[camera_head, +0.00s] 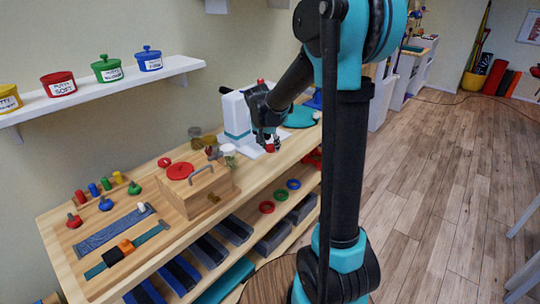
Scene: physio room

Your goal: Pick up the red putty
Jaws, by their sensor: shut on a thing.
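My gripper (269,142) is at the far part of the wooden worktop, beside the white machine. It is shut on a small red lump (270,148), which looks like the red putty. Only a little of the lump shows below the fingers, and I cannot tell whether it touches the surface beneath. A red pot labelled putty soft (60,88) stands on the wall shelf and shows no knobbed lid, unlike the green and blue pots. Its inside is hard to make out.
The white machine (237,117) stands behind my gripper, with small jars (228,152) to the left. A wooden box (205,190), a red disc (180,171) and coloured pegs (105,203) occupy the worktop (62,262). The floor (450,170) at right is mostly open.

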